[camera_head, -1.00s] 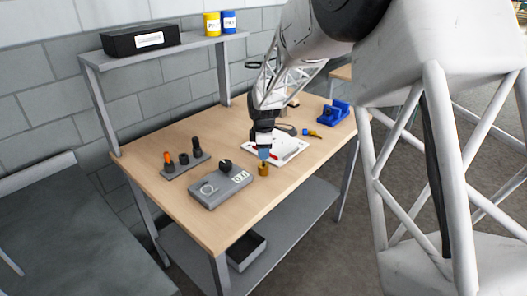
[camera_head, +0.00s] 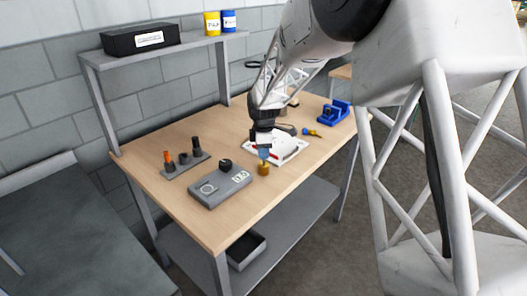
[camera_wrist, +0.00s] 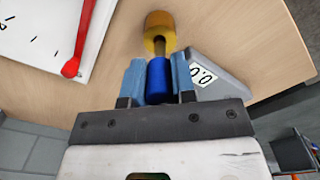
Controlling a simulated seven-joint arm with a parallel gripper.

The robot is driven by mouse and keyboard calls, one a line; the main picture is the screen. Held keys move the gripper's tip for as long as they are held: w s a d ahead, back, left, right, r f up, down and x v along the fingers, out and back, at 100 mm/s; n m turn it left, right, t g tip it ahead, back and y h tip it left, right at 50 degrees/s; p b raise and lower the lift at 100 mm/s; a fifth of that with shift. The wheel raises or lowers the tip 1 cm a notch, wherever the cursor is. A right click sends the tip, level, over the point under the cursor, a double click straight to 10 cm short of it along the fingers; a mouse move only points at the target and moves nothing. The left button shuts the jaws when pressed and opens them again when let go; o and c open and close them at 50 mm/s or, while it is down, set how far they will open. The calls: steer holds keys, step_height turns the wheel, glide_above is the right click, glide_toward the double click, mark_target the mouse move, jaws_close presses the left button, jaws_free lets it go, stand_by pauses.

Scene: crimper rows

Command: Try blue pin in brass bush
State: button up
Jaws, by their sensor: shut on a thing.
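My gripper (camera_wrist: 158,82) is shut on the blue handle of the blue pin (camera_wrist: 158,78), with a finger on each side. The pin's thin metal shaft points away from the gripper to the brass bush (camera_wrist: 160,20). The shaft's end meets the bush's near face, around its opening; I cannot tell how deep it sits. In the head view the brass bush (camera_head: 263,169) stands on the table's front part, and my gripper (camera_head: 264,151) is directly above it. The pin is mostly hidden there.
A grey box with a display (camera_head: 220,186) stands close left of the bush. Behind the bush lies a white tray (camera_head: 290,151) with a red item. A dark stand with upright pieces (camera_head: 185,165) is further left, and a blue fixture (camera_head: 335,112) is at the right.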

steer(key=shift+f, duration=1.25)
stand_by(1.2)
steer(key=shift+r, duration=0.45)
stand_by(0.8)
steer(key=shift+r, duration=1.45)
